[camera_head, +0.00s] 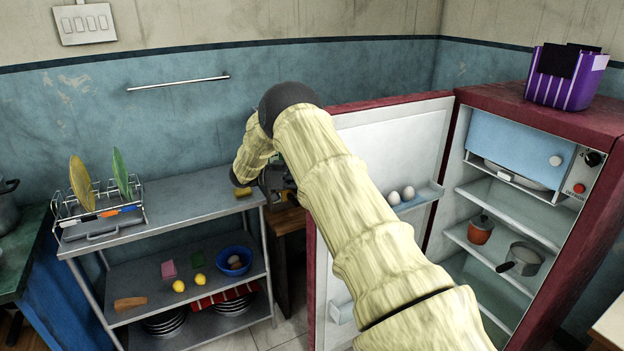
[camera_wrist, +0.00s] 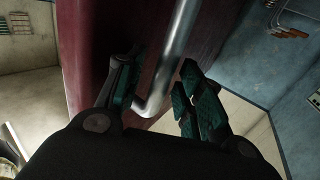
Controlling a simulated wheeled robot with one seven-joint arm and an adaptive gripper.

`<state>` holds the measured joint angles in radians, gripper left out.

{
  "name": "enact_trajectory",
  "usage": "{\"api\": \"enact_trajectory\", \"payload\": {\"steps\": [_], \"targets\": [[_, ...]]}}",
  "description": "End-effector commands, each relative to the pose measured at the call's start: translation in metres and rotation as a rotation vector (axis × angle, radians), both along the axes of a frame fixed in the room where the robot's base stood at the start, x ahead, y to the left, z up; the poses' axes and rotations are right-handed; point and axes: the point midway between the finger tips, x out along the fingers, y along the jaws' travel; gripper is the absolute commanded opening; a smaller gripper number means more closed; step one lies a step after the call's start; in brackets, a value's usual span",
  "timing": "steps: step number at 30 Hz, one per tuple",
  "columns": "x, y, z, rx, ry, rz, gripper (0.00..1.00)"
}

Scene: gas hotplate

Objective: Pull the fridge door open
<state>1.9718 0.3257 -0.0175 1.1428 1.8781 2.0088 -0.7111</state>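The red fridge (camera_head: 560,111) stands at the right with its door (camera_head: 395,140) swung wide open, its white inside facing the head camera. The door's red outer face (camera_wrist: 95,45) and silver bar handle (camera_wrist: 180,45) show in the wrist view. My gripper (camera_wrist: 157,85) has its fingers apart, one on each side of the lower end of the handle. The fingers do not look closed on the bar; any light touch cannot be told. In the head view my arm crosses in front of the door and hides part of it, and the handle is hidden.
A metal shelf (camera_head: 180,194) with a dish rack (camera_head: 98,209), a blue bowl (camera_head: 233,262) and plates stands left of the door. Eggs (camera_head: 400,194) sit in the door shelf. A pot (camera_head: 522,259) and cup stand inside the fridge. A purple basket (camera_head: 565,90) stands on top.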

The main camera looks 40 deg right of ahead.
Motion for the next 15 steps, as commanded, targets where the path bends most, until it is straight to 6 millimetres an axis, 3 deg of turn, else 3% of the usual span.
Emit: {"api": "enact_trajectory", "payload": {"steps": [7,15], "targets": [[0.009,0.008,0.000,-0.001,0.000,0.000,0.37],[0.037,0.034,0.000,-0.003,-0.001,0.002,0.37]]}}
